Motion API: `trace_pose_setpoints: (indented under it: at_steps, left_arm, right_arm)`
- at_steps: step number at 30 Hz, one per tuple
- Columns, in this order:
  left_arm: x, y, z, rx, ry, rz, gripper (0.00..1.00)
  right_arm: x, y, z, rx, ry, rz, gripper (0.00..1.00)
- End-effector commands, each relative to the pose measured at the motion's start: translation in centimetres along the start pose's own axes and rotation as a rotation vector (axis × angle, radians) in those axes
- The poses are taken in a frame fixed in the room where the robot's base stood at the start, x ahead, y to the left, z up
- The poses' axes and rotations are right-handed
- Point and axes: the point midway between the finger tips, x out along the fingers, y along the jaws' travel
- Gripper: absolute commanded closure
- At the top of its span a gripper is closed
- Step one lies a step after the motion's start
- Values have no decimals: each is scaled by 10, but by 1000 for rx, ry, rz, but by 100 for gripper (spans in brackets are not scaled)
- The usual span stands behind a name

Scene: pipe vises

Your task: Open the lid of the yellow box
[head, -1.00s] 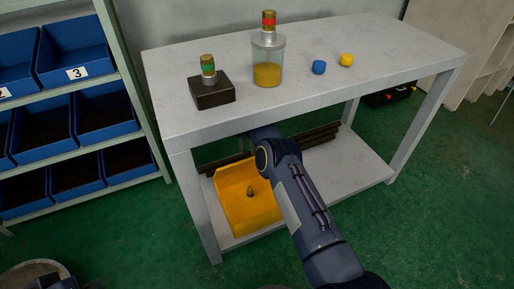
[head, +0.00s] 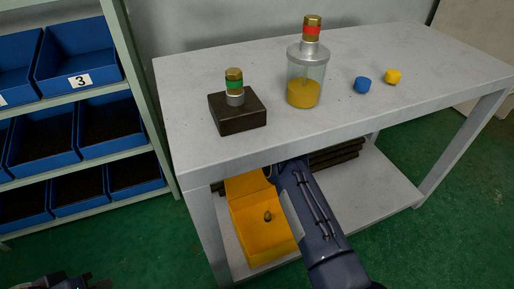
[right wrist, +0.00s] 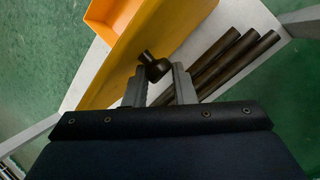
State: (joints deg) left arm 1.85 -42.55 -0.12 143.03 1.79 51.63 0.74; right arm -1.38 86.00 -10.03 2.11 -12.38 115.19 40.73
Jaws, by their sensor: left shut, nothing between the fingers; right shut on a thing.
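The yellow box (head: 262,240) is on the lower shelf of the grey table. Its lid (head: 247,184) stands raised at the back, and a small dark object (head: 267,216) shows inside. In the right wrist view, my right gripper (right wrist: 158,80) is shut on a dark knob (right wrist: 155,67) beside the yellow panel (right wrist: 165,40), seemingly the lid's handle. In the head view my right arm reaches under the tabletop, and its gripper is hidden there. My left gripper (head: 88,281) is shut and empty at the bottom left, away from the box.
The tabletop (head: 400,55) overhangs the box. It carries a dark block (head: 238,115) with a green-banded fitting, a jar (head: 305,82), a blue cap (head: 362,85) and a yellow cap (head: 393,76). Dark pipes (right wrist: 230,60) lie beside the box. Blue bins (head: 108,125) stand left.

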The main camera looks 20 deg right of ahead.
Motion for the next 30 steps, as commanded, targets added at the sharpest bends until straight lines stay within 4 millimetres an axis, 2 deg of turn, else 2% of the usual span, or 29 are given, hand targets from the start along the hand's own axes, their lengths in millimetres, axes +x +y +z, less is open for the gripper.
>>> trace_pose_setpoints:
  at_steps: [1, 14, 15, 20, 30]
  left_arm:
    - [2, -1, 1, 0, 0, 0, 100]
    - [1, -1, 1, 0, 0, 0, 100]
    - [1, -1, 1, 0, 0, 0, 100]
    - [1, -1, 1, 0, 0, 0, 100]
    - [1, 0, 0, 0, 0, 0, 100]
  right_arm:
    - [10, -10, 6, -23, -19, -2, 100]
    - [10, -10, 6, -24, -21, -1, 100]
    - [10, -10, 7, -24, -21, -1, 74]
    - [10, -9, 6, -22, -24, 1, 53]
    - [11, -6, 5, -16, -26, 8, 53]
